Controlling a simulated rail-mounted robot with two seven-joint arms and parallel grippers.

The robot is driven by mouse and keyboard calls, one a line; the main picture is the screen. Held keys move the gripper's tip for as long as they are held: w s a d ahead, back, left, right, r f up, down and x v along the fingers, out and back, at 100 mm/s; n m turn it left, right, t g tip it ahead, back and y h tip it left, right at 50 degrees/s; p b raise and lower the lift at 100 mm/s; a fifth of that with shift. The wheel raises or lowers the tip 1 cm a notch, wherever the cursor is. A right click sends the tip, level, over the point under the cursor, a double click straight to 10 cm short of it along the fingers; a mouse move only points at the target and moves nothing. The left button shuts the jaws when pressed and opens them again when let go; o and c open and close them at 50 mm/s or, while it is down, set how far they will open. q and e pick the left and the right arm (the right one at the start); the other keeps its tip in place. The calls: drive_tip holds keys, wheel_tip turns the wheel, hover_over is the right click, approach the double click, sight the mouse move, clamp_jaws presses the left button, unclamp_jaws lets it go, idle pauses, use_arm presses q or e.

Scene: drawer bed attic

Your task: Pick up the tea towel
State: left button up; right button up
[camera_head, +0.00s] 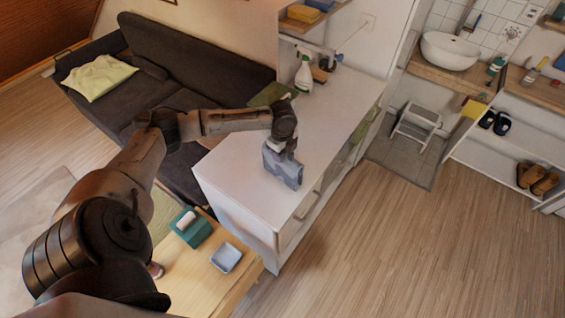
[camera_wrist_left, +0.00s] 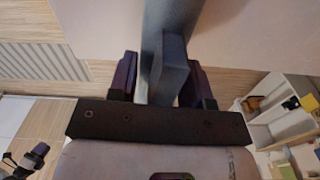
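A grey-blue folded cloth (camera_head: 284,172), which looks like the tea towel, is at the near end of the white counter top. My left gripper (camera_head: 283,153) is directly above it, pointing down. In the left wrist view the cloth (camera_wrist_left: 172,70) fills the space between the two dark fingers of my left gripper (camera_wrist_left: 160,78), with a finger on each side. The gripper appears shut on it. I cannot tell whether the cloth's lower edge touches the counter.
The white counter (camera_head: 235,185) is mostly clear. A spray bottle (camera_head: 304,72) and a green cloth (camera_head: 270,94) are at its back. A low wooden table with a teal box (camera_head: 190,228) and a pale blue tray (camera_head: 226,257) stands in front. A dark sofa (camera_head: 190,50) is behind.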

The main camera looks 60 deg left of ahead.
use_arm(q)
drive_tip(key=c, duration=0.6)
drive_tip(key=shift+r, duration=0.1)
drive_tip(key=shift+c, duration=0.2)
